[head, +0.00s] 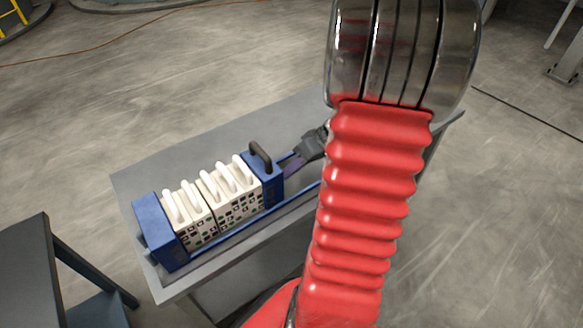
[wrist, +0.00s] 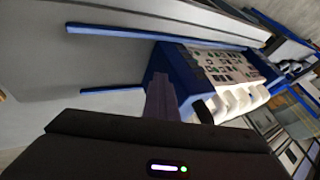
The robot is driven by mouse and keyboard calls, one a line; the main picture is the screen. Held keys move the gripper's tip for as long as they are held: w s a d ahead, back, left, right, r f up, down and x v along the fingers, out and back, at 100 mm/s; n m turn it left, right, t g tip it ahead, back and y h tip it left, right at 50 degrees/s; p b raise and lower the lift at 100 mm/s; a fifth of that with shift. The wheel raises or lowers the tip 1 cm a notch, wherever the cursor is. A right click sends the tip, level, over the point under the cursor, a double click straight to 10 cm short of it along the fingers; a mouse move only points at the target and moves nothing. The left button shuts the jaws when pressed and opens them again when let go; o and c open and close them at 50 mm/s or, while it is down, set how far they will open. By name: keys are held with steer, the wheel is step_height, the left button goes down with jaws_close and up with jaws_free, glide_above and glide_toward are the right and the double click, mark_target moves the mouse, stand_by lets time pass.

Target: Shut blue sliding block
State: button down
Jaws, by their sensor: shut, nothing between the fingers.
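The blue sliding block (head: 267,180), with a black arched handle (head: 261,155) on top, stands upright at the right end of a row of white plates (head: 212,203). I see no clear gap between the block and the nearest plate. In the wrist view the block (wrist: 183,78) lies just beyond my fingertips. My gripper (head: 289,168) is shut and empty, at the block's outer right face. In the wrist view its fingers (wrist: 161,97) point at that face; I cannot tell whether they touch it. My arm hides the right end of the press.
A blue end block (head: 160,232) closes the left end of the row. Blue rails (wrist: 165,35) run along the grey table (head: 180,163). The table's back strip is clear. A dark table (head: 25,275) stands at the left.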

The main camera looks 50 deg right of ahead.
steer(key=shift+a, duration=0.5)
steer(key=shift+f, duration=0.1)
steer(key=shift+d, duration=0.5)
steer(key=d, duration=0.3)
steer(key=shift+s+d, duration=0.25)
steer(key=v, duration=1)
steer(key=shift+d, duration=0.15)
